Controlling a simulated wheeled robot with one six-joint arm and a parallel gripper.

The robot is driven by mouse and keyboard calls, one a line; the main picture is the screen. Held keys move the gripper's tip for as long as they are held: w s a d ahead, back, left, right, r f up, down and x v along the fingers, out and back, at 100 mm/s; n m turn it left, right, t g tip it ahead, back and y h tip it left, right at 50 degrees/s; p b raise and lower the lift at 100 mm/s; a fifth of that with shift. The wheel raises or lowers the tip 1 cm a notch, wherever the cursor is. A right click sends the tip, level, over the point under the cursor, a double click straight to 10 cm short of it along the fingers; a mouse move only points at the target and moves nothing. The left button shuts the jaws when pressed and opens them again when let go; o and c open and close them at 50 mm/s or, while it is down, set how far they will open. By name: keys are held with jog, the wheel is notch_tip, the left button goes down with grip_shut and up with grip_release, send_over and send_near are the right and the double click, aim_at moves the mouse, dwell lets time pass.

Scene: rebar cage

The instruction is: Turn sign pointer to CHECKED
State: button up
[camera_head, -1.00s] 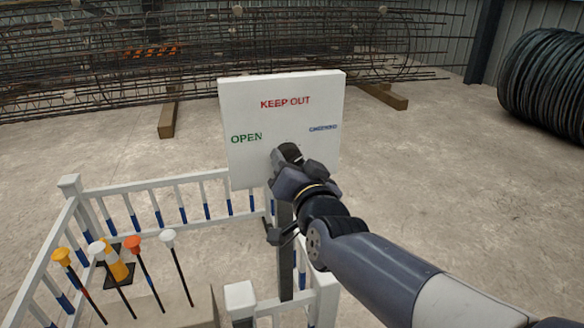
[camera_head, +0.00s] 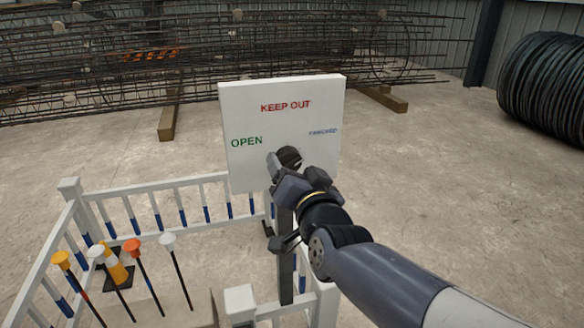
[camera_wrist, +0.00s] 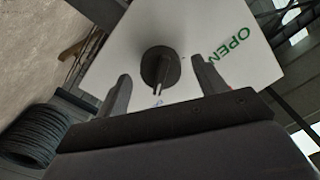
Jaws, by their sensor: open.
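The white sign board (camera_head: 245,105) stands upright on a post, with KEEP OUT in red at the top, OPEN in green at left and small blue lettering at right, too small to read surely. A round dark pointer knob (camera_head: 290,157) sits low in the board's middle, partly behind my gripper (camera_head: 286,167). In the wrist view, the knob (camera_wrist: 161,64) lies between and beyond my two spread fingers, with a thin light-tipped part toward my palm. My gripper is open, and no contact with the knob shows. Which word the pointer faces is unclear.
White railings (camera_head: 150,185) with blue-banded posts surround the sign's base. A black coil (camera_head: 548,88) and rebar cages lie behind. Floor to the right is open.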

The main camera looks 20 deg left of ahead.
jog(key=p+v, duration=0.1)
jog(key=v, duration=0.9)
jog(key=shift+w+a, duration=0.1)
jog(key=shift+w, duration=0.05)
jog(key=b+x, duration=0.1)
jog(key=x, duration=0.9)
jog(key=shift+w+a, duration=0.15)
jog(key=shift+w, duration=0.15)
